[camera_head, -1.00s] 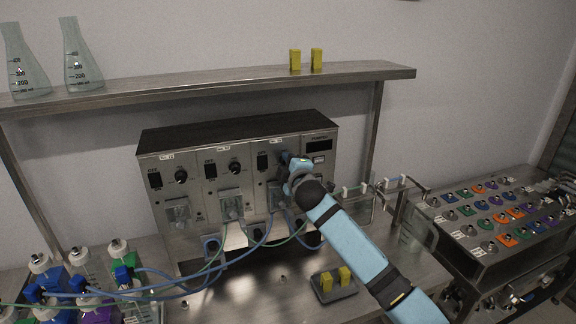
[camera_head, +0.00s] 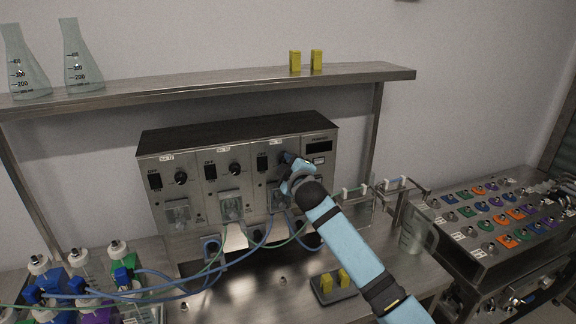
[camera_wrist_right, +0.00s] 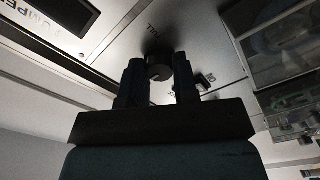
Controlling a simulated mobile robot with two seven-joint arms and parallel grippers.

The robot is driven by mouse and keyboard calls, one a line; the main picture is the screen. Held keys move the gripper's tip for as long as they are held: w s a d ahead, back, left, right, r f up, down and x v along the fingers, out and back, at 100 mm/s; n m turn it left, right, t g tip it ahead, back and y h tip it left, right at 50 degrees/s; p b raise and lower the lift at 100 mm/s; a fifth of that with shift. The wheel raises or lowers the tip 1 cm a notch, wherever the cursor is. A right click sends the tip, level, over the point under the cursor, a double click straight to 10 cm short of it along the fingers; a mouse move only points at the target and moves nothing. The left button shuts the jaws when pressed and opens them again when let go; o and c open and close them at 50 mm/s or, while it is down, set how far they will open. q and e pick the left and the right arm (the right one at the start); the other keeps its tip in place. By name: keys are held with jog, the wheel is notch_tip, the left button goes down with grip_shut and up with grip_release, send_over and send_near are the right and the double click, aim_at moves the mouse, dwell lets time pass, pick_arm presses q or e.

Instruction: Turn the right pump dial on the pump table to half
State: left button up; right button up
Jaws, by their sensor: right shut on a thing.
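The steel pump unit (camera_head: 235,205) stands on the table, with a dial on each of its pump panels. My right gripper (camera_head: 287,160) is at the dial of the right pump panel, which it mostly hides in the head view. In the right wrist view, the black right dial (camera_wrist_right: 159,66) sits between the two fingers of my right gripper (camera_wrist_right: 159,76), which is shut on it. The dial's pointer is too dark to read. The middle dial (camera_head: 235,169) and left dial (camera_head: 181,177) are free. My left gripper is not in view.
A shelf (camera_head: 200,84) with flasks and yellow blocks runs above the pump unit. Blue and green tubes (camera_head: 190,288) cross in front of it.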

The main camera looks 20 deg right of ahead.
jog(key=o, duration=0.9)
jog(key=s+b, duration=0.1)
jog(key=s, duration=0.6)
jog(key=s+b, duration=0.1)
jog(key=s, duration=0.5)
jog(key=shift+s+d, duration=0.2)
jog(key=shift+s, duration=0.2)
